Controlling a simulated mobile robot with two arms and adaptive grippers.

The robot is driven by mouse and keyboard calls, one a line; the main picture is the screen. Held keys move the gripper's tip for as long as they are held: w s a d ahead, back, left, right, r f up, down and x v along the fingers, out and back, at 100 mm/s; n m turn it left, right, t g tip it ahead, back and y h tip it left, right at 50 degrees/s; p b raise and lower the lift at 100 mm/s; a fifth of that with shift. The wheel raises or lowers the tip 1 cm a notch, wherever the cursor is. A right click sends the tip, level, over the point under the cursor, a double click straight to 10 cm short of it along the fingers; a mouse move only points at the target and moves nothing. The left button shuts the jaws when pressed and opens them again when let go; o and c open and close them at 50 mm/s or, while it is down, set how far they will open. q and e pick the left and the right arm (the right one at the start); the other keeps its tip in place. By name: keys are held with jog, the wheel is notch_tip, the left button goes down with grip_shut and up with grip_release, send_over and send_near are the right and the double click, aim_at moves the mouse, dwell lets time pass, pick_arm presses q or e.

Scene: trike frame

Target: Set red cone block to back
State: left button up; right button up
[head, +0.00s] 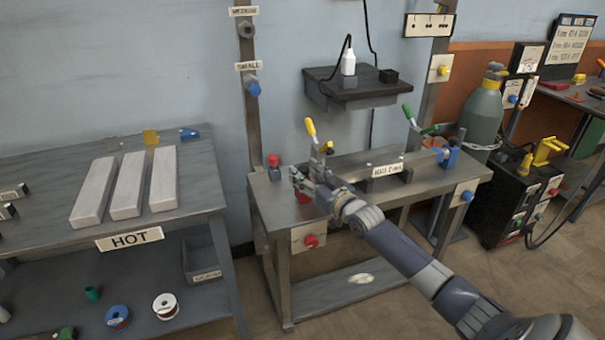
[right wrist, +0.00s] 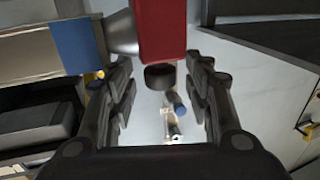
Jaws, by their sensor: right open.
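The red cone block (head: 303,197) is on the left part of the middle steel bench (head: 258,215), mostly hidden behind my right gripper (head: 305,178) in the head view. In the right wrist view the red block (right wrist: 160,30) is at the top centre, with a grey cone (right wrist: 122,36) pointing left and a dark round knob (right wrist: 160,76) below. My right gripper (right wrist: 162,95) is open, its fingers either side of the knob in that view; contact cannot be told. My left gripper is not in view.
A blue block (head: 447,156) stands at the bench's right end. Clamps with yellow (head: 311,127) and green (head: 408,111) handles rise from the bench. A red button (head: 273,160) is left of my gripper. A bench marked HOT (head: 200,207) stands left.

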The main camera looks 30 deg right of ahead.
jog(key=shift+w, duration=1)
grip_shut()
